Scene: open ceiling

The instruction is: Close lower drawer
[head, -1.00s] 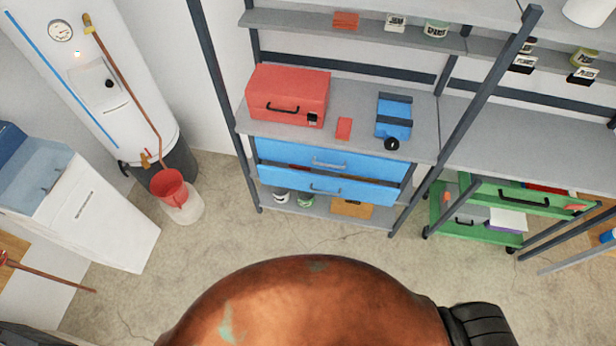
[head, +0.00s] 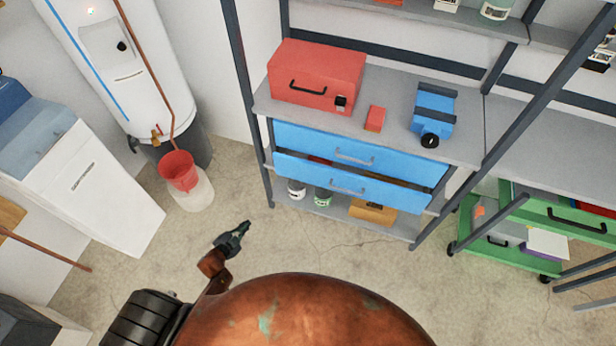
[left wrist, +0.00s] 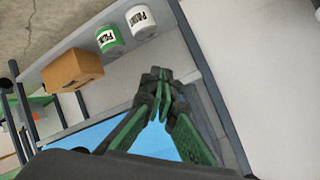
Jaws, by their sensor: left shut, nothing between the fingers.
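The lower drawer (head: 298,172) is a blue front with a grey handle, under the blue upper drawer (head: 310,140) in the grey shelf unit. It stands pulled out, with a dark gap and something red behind its front. My left gripper (head: 243,230) is shut and empty, in front of and to the left of the drawer, apart from it in the head view. In the left wrist view its green fingers (left wrist: 160,88) meet at the tips, with a blue surface (left wrist: 95,134) behind them; I cannot tell which drawer it is. My right gripper is not in view.
Paint cans (head: 297,189) and a cardboard box (head: 372,212) sit on the shelf below the drawer. A green cart (head: 480,234) is at the right. The floor before the shelf is clear.

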